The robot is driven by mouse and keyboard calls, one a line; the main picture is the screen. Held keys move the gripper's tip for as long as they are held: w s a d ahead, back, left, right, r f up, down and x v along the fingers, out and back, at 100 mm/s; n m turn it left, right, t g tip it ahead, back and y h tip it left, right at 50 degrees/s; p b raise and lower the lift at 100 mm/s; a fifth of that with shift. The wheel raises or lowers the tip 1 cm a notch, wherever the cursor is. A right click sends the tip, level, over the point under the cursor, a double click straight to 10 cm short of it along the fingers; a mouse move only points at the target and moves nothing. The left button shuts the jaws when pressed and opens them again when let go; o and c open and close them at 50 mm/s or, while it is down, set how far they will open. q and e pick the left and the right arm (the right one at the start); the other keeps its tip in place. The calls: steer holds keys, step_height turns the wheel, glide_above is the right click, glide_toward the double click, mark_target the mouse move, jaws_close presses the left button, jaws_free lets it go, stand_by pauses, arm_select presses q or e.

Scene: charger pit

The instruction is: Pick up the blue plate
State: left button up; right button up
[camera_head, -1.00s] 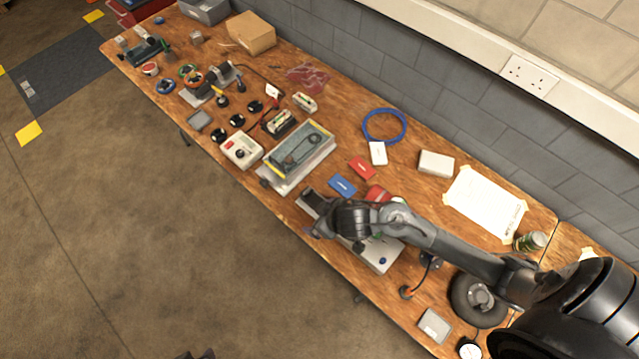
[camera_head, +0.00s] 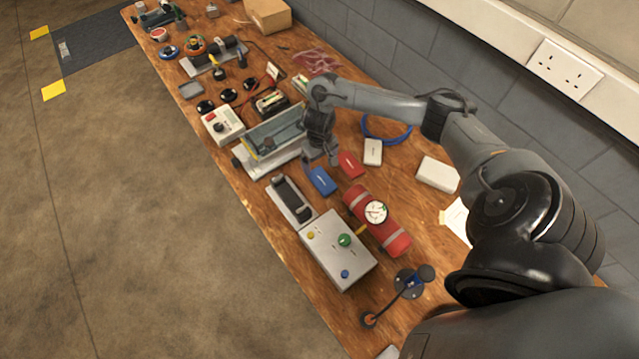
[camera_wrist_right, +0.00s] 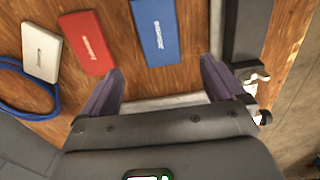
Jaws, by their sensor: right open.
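The blue plate (camera_head: 322,181) is a small flat rectangle with white lettering, lying on the wooden workbench. In the right wrist view the blue plate (camera_wrist_right: 155,30) lies ahead of the fingers, between their directions, its near edge close to the fingertips. My right gripper (camera_head: 320,157) is above the bench just beyond the blue plate, pointing down. In the wrist view the right gripper (camera_wrist_right: 160,78) has its two fingers wide apart with nothing between them. My left gripper is in neither view.
A red plate (camera_head: 350,165) and a white plate (camera_head: 373,152) lie to the right of the blue one. A framed metal device (camera_head: 270,142) stands close on the left. A grey control box (camera_head: 337,248) and red cylinder (camera_head: 377,220) are nearer. A blue cable loop (camera_head: 398,136) lies behind.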

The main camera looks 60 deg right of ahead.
mark_target(320, 178)
step_height(320, 178, down, 3)
steer(key=shift+a+r+b, duration=0.1)
steer(key=shift+b, duration=0.3)
steer(key=shift+s+f+b, duration=0.2)
steer(key=shift+f+b, duration=0.8)
steer(key=shift+f, duration=2)
steer(key=shift+c, duration=0.2)
steer(key=c, duration=1.1)
steer(key=shift+c, duration=0.2)
steer(key=shift+r, duration=0.15)
